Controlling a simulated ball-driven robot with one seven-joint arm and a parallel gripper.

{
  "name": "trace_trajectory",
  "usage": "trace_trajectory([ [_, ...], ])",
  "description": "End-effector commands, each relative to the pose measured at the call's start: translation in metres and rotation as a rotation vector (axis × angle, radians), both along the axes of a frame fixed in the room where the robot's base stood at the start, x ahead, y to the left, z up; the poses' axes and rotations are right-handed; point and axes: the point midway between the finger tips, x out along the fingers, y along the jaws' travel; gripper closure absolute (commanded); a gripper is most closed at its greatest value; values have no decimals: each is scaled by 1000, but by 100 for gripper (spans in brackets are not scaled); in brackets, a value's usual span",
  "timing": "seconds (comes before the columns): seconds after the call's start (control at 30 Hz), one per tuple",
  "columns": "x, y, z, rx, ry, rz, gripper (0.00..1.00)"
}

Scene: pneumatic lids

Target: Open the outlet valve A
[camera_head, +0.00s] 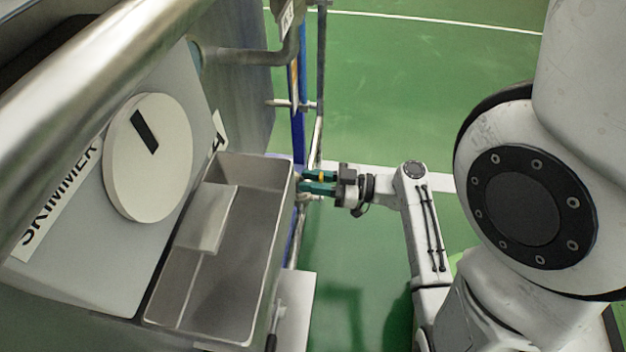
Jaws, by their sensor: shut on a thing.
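My gripper (320,182) is right of the grey metal tray, at mid-height in the view. Its teal fingers point left and are shut on a small part beside the blue upright bar (298,135). The tray rim and the fingers mostly hide this part, which looks like a valve handle. A metal pipe fitting (303,197) shows just below the fingertips. I cannot read a label for outlet valve A at that spot. The valve's angle cannot be told.
The open metal tray (270,255) stands close left of the fingers. A panel with a white round dial (148,158) and a SKIMMER label (62,205) is further left. Pipes (255,57) run above. Green floor (410,95) is clear behind the gripper.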

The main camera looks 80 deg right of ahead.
Motion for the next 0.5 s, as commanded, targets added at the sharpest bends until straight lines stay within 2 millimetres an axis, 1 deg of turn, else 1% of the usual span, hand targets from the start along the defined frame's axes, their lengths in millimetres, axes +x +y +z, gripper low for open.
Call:
trace_trajectory([
  [0.07,-1,1,-1,0,3,2,100],
  [0.1,-1,1,-1,0,3,2,71],
  [0.2,-1,1,-1,1,3,2,61],
  [0.3,-1,1,-1,1,2,2,53],
  [0.5,0,0,-1,1,1,1,53],
])
